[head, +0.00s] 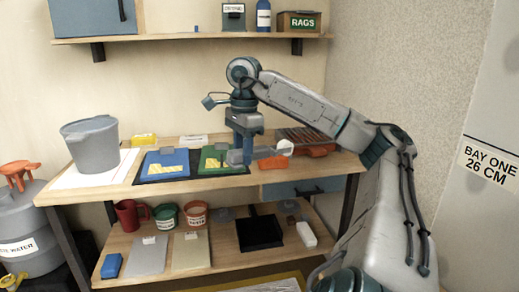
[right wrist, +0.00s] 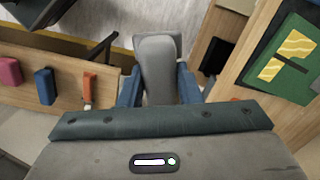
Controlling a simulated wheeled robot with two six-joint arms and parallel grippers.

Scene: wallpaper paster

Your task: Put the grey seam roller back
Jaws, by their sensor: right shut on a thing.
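My right gripper (head: 244,145) points down over the right part of the workbench top. Its blue fingers are shut on a grey object that I take to be the grey seam roller (head: 236,157). In the right wrist view the grey thing (right wrist: 158,62) sits between the fingers (right wrist: 158,88), with its wider end away from the palm. In the head view it is beside the green mat (head: 211,159), at the mat's right edge; I cannot tell whether it touches the bench. The green mat also shows in the right wrist view (right wrist: 281,72). My left gripper is not in view.
A blue mat (head: 163,165) and a grey bucket (head: 91,144) stand left on the bench. An orange item (head: 285,162) and a white piece (head: 285,147) lie close right of the gripper. The lower shelf holds a red mug (head: 129,214), pots and a black tray (head: 260,233).

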